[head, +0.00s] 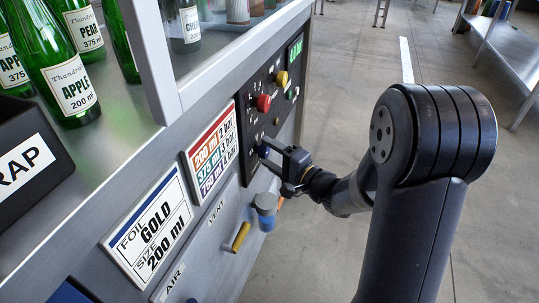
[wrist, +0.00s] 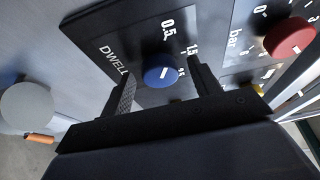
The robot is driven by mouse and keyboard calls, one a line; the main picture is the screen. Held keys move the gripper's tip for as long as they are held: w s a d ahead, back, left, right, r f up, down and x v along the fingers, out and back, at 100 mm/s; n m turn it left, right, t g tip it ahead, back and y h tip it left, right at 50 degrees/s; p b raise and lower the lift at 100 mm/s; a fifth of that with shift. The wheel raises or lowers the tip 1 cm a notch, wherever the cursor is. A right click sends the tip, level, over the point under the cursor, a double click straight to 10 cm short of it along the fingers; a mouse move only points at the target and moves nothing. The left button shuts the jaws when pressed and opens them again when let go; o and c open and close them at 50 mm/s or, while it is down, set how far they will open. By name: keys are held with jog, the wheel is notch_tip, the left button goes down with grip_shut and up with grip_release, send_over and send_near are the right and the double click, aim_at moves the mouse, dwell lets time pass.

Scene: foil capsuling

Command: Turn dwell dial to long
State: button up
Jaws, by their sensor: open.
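The blue dwell dial (wrist: 160,70) sits on the dark panel beside the DWELL lettering in the wrist view, with 0.5 and 1.5 printed near it. It has a short white mark on its face; I cannot tell for certain which number it points at. My gripper (wrist: 164,78) is open, with one finger on each side of the dial. No firm contact shows. In the head view my gripper (head: 277,155) reaches the lower part of the panel, and a bit of the blue dial (head: 263,151) shows at its fingertips.
A red knob (wrist: 289,38) with a bar scale is to the right in the wrist view. Below the panel in the head view are a blue-capped regulator (head: 265,205) and a yellow valve handle (head: 240,236). Green bottles (head: 62,70) stand on the machine top.

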jog(key=shift+w+a, duration=0.2)
jog(key=shift+a, duration=0.05)
jog(key=shift+c, duration=0.5)
jog(key=c, duration=0.9)
